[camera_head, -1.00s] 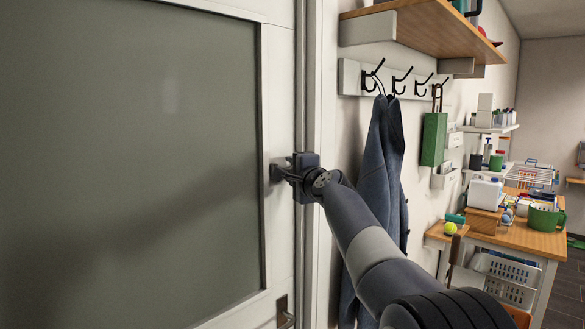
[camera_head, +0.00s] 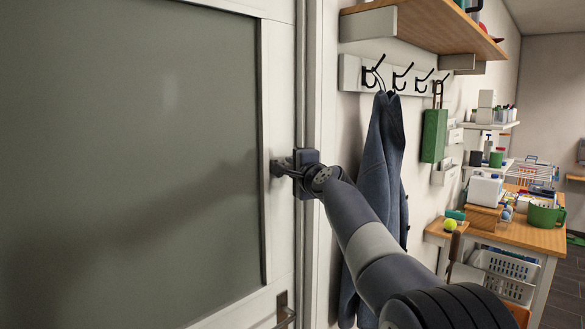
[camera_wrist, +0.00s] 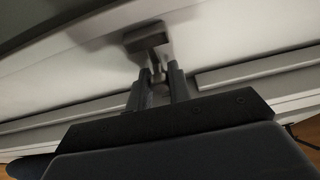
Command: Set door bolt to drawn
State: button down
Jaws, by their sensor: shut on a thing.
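The door (camera_head: 130,150) has a large grey-green panel in a white frame and appears closed against the jamb. The door bolt (camera_head: 276,169) is a small grey fitting on the door's right stile, mostly hidden by my gripper. My gripper (camera_head: 284,169) reaches it from the right, its dark fingers at the fitting. In the wrist view, my gripper's two fingers (camera_wrist: 158,88) are closed around a small knob on the bolt (camera_wrist: 147,37), whose block-like end shows beyond the fingertips. I cannot tell how far the bolt has slid.
A door handle (camera_head: 286,315) sits below the bolt. Right of the jamb, a blue coat (camera_head: 378,180) hangs from a hook rail (camera_head: 350,74) beside my arm. A wooden shelf (camera_head: 430,28) juts out above. A cluttered bench (camera_head: 525,236) stands further right.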

jog(key=shift+s, duration=0.1)
jog(key=shift+s+a+f, duration=0.15)
jog(key=shift+s+a, duration=0.3)
jog(key=shift+a, duration=0.15)
jog(key=c, duration=1.3)
grip_release()
jog(key=shift+s, duration=0.15)
jog(key=shift+c, duration=0.2)
jog(key=b+v, duration=0.4)
jog(key=v, duration=0.6)
jog(key=shift+s, duration=0.35)
